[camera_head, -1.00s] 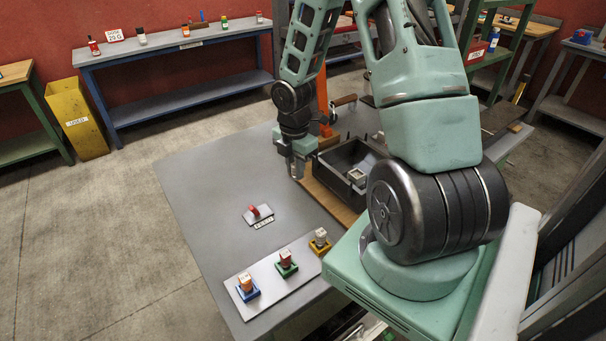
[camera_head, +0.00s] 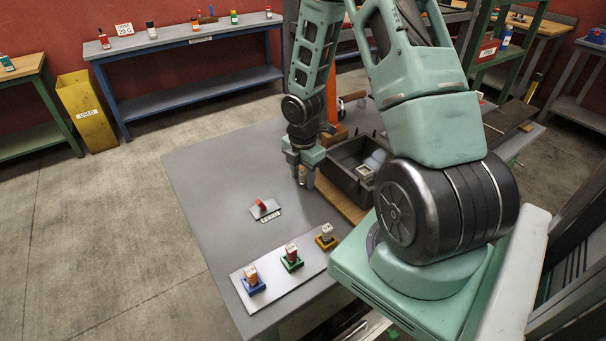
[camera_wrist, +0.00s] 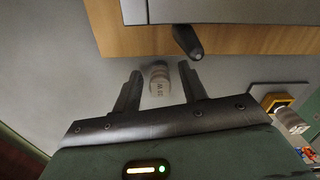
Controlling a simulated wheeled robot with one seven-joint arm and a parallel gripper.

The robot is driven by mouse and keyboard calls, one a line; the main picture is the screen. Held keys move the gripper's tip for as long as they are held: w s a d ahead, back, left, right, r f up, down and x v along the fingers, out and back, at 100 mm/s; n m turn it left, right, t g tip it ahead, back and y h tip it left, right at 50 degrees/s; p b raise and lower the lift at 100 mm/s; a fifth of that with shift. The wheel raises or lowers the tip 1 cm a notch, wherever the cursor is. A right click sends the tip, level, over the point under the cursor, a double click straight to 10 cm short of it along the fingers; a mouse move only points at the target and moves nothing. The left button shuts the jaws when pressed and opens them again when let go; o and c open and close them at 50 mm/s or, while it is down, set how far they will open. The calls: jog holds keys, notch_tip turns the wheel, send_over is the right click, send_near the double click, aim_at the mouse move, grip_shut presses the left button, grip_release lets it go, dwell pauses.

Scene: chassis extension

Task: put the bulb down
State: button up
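A short whitish cylinder with dark lettering, apparently the bulb (camera_wrist: 158,79), shows between the two fingers of my gripper (camera_wrist: 159,70) in the wrist view. A gap shows on each side of it, and the fingers look open. In the head view my gripper (camera_head: 303,178) points down low over the grey table (camera_head: 205,185), by the near left end of a wooden board. A small brownish shape shows at its fingertips there. I cannot tell whether the bulb stands on the table or is just above it.
A dark bin (camera_head: 347,172) is right of my gripper. A plate with a red piece (camera_head: 262,205) lies left of it. Nearer, a pale strip (camera_head: 275,283) carries blue (camera_head: 253,286), green (camera_head: 292,264) and yellow (camera_head: 326,242) holders with labelled pieces. The table's left part is clear.

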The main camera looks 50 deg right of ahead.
aim_at(303, 172)
notch_tip(303, 172, up, 11)
jog(key=p, duration=0.1)
jog(key=a+r+m, duration=0.2)
jog(key=a+r, duration=0.2)
jog(key=a, duration=0.5)
jog(key=s+a+r+m, duration=0.2)
jog(key=s+a, duration=0.2)
jog(key=a, duration=0.5)
jog(key=s+a+r+m, duration=0.2)
jog(key=s+a+r, duration=0.15)
jog(key=a, duration=0.55)
jog(key=s+a+r+m, duration=0.1)
jog(key=s+a+m, duration=0.2)
jog(key=s+a, duration=0.3)
jog(key=s, duration=0.4)
jog(key=shift+s+a+r+m+y, duration=0.15)
jog(key=shift+a+r+m+y, duration=0.15)
jog(key=shift+a+m, duration=0.1)
